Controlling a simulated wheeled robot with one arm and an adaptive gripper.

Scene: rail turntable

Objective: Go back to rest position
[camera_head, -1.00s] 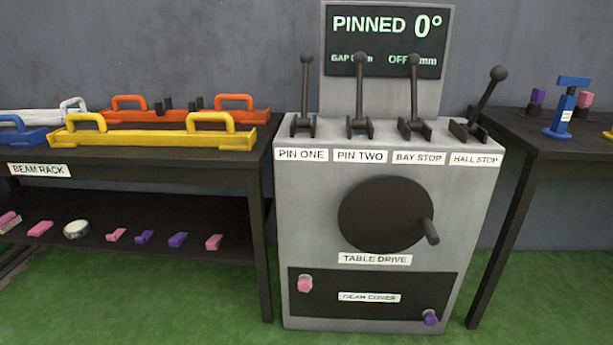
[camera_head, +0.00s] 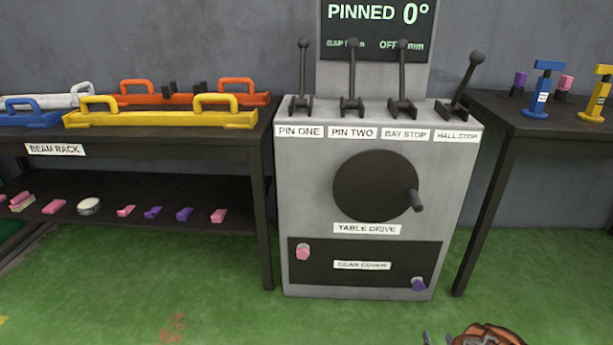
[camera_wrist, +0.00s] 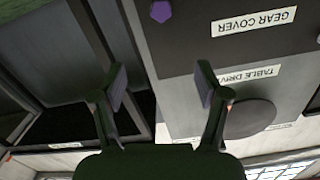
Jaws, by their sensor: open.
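My gripper (camera_wrist: 162,86) is open and empty in the wrist view, its two fingers spread wide apart. Behind it the grey control console appears upside down, with the gear cover (camera_wrist: 205,50) and the table drive wheel (camera_wrist: 250,119). In the head view the console (camera_head: 290,220) stands upright in the middle, clear of anything held. Its display (camera_head: 377,30) reads PINNED 0°. Three levers stand nearly upright, and the hall stop lever (camera_head: 464,75) leans right. Nothing is between my fingers.
The beam rack (camera_head: 200,142) at left carries yellow, orange, blue and white beams, with small pink and purple pieces on its lower shelf. A dark table (camera_head: 560,130) at right holds blue and yellow stands. Green floor (camera_head: 240,315) is open in front. A brown-orange object (camera_head: 487,334) shows at the bottom edge.

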